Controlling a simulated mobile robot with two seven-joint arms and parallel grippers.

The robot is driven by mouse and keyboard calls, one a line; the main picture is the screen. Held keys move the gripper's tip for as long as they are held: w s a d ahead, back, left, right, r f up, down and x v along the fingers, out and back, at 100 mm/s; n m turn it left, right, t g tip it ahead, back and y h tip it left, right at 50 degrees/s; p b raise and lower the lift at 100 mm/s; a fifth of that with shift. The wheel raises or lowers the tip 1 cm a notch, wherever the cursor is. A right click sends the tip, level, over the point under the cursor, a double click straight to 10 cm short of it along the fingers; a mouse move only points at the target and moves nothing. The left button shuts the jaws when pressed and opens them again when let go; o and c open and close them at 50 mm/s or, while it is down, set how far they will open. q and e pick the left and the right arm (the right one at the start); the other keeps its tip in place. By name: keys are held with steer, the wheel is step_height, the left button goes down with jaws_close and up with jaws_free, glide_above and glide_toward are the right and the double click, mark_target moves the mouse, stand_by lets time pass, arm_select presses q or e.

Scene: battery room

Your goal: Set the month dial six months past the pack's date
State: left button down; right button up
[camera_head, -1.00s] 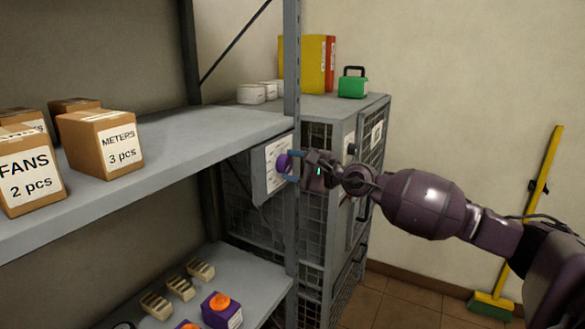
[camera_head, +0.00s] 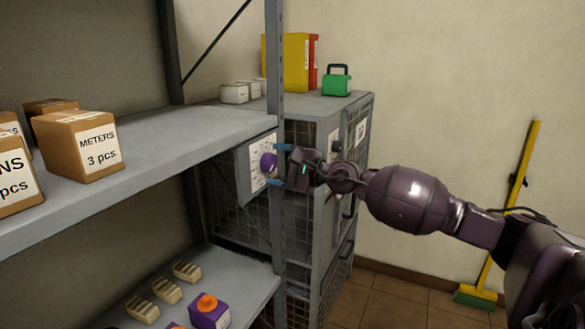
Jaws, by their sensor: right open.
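The month dial is a purple knob (camera_head: 268,162) on a white marked plate (camera_head: 257,171), on a grey panel beside the shelf upright. My right gripper (camera_head: 279,165) is open just to the right of the knob, with its blue-tipped fingers pointing at it. A small gap shows between the fingers and the knob, and the jaws hold nothing. The marks on the plate are too small to read. Purple packs with orange caps stand on the lower shelf, one of them in full view (camera_head: 209,311); no date on them can be read. My left gripper is out of view.
The shelf upright (camera_head: 274,80) stands close to my right gripper. A mesh cabinet (camera_head: 310,106) behind carries binders and a green box (camera_head: 337,82). Cartons (camera_head: 78,145) sit on the upper shelf. A yellow broom (camera_head: 510,210) leans at the right wall.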

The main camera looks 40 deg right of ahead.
steer(key=shift+s+d+f, duration=0.15)
steer(key=shift+s+d, duration=0.1)
steer(key=shift+s, duration=0.35)
steer(key=v, duration=0.9)
steer(key=shift+s, duration=0.2)
